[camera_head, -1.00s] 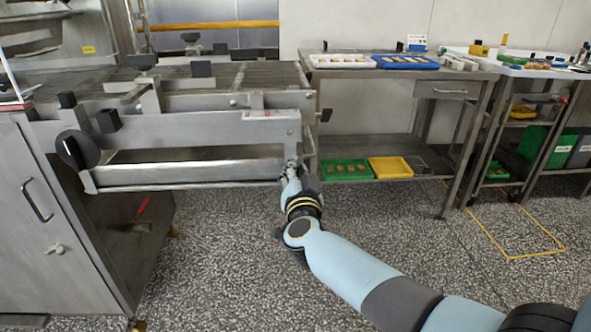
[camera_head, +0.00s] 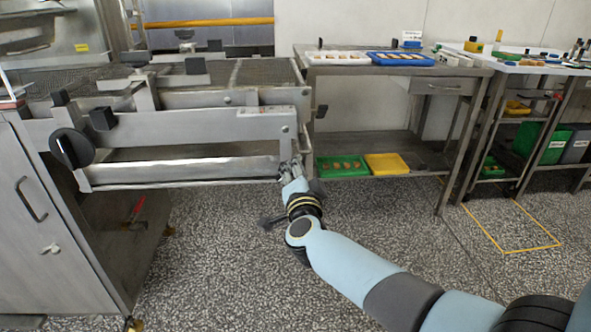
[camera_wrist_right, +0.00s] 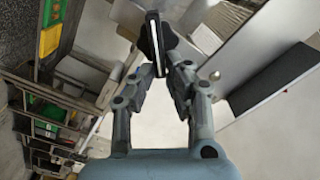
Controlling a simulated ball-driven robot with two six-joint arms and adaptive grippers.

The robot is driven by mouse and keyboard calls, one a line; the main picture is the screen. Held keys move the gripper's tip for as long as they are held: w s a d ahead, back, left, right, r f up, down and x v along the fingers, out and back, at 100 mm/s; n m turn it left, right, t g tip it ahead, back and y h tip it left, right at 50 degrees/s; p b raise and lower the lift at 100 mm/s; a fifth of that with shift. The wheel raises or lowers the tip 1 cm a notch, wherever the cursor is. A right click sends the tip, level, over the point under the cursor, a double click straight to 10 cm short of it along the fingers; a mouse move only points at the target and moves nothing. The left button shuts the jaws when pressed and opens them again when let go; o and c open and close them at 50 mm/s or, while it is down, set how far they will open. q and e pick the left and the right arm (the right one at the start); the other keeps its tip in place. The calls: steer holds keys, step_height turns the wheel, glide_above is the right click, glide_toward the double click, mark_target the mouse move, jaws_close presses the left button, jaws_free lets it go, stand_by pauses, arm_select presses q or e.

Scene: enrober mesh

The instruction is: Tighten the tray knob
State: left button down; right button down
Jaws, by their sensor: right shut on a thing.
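The long steel tray (camera_head: 190,171) sits under the enrober's mesh belt, along the front of the machine. My right gripper (camera_head: 291,166) is at the tray's right end, with my arm reaching up from the lower right. In the right wrist view, its fingers (camera_wrist_right: 159,62) are closed on a dark, flat-edged piece that looks like the tray knob (camera_wrist_right: 152,34). A pale strip runs down between the fingertips. In the head view the knob is hidden behind the gripper. My left gripper is not in view.
The machine's black round handwheel (camera_head: 72,148) is at the left. A steel table (camera_head: 390,71) stands right of the machine, with a green tray (camera_head: 342,166) and a yellow tray (camera_head: 387,164) on its lower shelf. The speckled floor in front is open.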

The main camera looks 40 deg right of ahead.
steer(key=shift+s+d+f+m+b, duration=0.15)
steer(key=shift+f+m+b, duration=0.2)
steer(key=shift+m, duration=0.65)
steer(key=shift+s+d+f+m+b, duration=0.1)
steer(key=shift+f+m+b, duration=0.25)
steer(key=shift+m, duration=0.65)
steer(key=shift+s+d+f+m+b, duration=0.15)
steer(key=shift+f+m+b, duration=0.2)
steer(key=shift+m, duration=0.65)
steer(key=shift+a+f+m, duration=0.1)
steer(key=shift+f+m, duration=0.1)
steer(key=shift+m, duration=0.5)
steer(key=c, duration=1.4)
jaws_free()
steer(key=shift+r, duration=0.1)
steer(key=shift+o, duration=0.2)
steer(key=shift+w+r, duration=0.1)
steer(key=v, duration=1.2)
